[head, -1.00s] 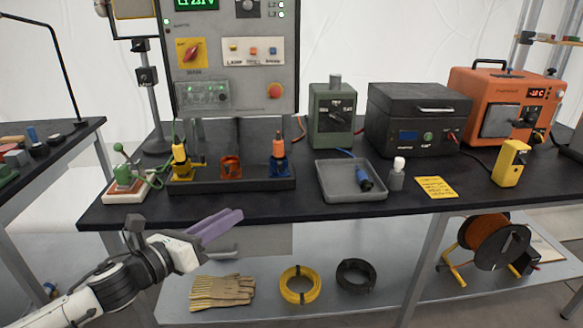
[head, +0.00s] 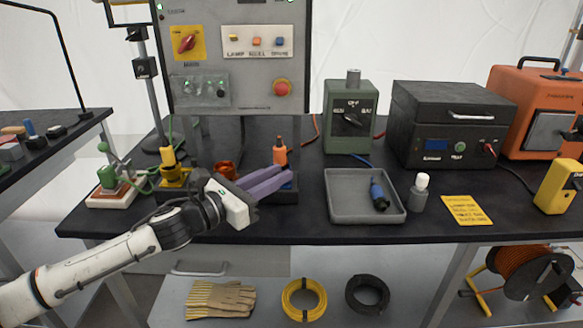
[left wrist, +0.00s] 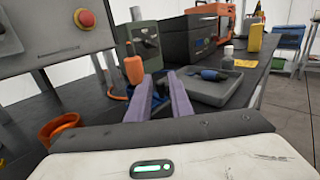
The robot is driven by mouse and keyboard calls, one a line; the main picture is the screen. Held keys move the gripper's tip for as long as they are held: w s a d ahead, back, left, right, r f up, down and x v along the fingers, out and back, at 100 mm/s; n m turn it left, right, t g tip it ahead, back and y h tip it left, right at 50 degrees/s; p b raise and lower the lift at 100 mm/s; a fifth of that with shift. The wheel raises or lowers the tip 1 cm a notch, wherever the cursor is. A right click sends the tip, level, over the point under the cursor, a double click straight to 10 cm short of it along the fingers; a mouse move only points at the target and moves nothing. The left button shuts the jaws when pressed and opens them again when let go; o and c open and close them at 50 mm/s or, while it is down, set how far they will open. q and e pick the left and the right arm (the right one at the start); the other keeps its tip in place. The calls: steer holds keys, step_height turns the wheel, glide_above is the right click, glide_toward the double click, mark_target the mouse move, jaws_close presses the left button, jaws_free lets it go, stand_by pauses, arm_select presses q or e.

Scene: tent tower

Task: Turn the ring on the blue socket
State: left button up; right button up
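The blue socket is mostly hidden behind my left gripper's fingers in the head view, and its ring cannot be made out. An orange plug (head: 280,152) stands upright there. In the left wrist view the orange plug (left wrist: 134,70) is just left of the fingertips, with a bit of blue below it. My left gripper (head: 280,178) reaches in from the left over the front of the black socket rack. Its purple fingers (left wrist: 161,76) are apart with a gap between them, and nothing shows held. My right gripper is not in view.
The yellow socket (head: 172,176) with its plug and an orange socket (head: 226,169) stand left on the rack. A grey tray (head: 345,210) with a blue connector (head: 379,196) and a white-capped bottle (head: 420,190) are to the right. The panel (head: 240,90) stands behind.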

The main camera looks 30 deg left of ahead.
arm_select(q)
steer(key=shift+x, duration=2.5)
steer(key=shift+c, duration=0.2)
jaws_close()
